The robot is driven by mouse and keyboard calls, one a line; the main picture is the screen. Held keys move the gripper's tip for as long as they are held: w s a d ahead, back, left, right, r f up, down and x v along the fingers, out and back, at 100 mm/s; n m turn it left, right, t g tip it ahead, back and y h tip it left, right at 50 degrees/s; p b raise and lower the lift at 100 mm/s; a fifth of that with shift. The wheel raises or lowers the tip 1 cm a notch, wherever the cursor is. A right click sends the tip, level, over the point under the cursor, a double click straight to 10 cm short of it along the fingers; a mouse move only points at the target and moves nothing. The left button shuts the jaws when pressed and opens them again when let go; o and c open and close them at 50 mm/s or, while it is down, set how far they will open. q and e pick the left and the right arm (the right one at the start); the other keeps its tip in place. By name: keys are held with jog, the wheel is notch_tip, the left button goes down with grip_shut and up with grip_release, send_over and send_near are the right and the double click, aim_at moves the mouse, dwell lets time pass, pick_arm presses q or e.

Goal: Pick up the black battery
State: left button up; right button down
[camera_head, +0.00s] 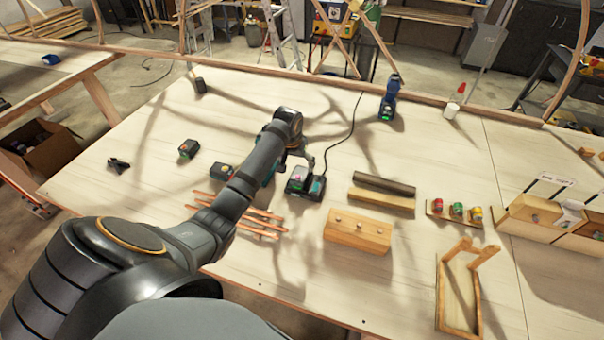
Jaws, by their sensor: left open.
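A small black battery (188,148) with a green mark lies on the light wooden table, left of my left arm. A second dark battery (221,171) with an orange-yellow mark lies close to my forearm. A black and teal charger (305,185) with a cable stands right of the arm, and a dark block seems to sit on it. My left gripper (306,160) is open and hangs just above and behind the charger. Its fingers are small and partly hidden by my wrist. My right gripper is not in view.
Thin wooden laths (262,222) lie under my forearm. A teal object (268,179) is mostly hidden behind it. A wooden block (358,232), a blue drill (389,98), colored cans (456,210) and a wooden frame (460,290) stand to the right.

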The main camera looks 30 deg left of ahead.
aim_at(300, 174)
pick_arm(q)
jog(key=x, duration=0.2)
jog(key=shift+w+f, duration=0.1)
jog(key=shift+f, duration=0.25)
jog(key=shift+w+f, duration=0.65)
jog(key=shift+a+f+p, duration=0.2)
jog(key=shift+f+p, duration=0.5)
jog(key=shift+p, duration=0.2)
jog(key=x, duration=0.3)
jog(key=shift+s, duration=0.1)
jog(key=shift+f, duration=0.2)
jog(key=c, duration=1.6)
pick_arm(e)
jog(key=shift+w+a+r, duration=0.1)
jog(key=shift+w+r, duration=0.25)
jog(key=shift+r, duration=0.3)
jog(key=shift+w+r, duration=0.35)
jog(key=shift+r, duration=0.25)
pick_arm(q)
jog(key=shift+o, duration=0.2)
jog(key=shift+r, duration=0.1)
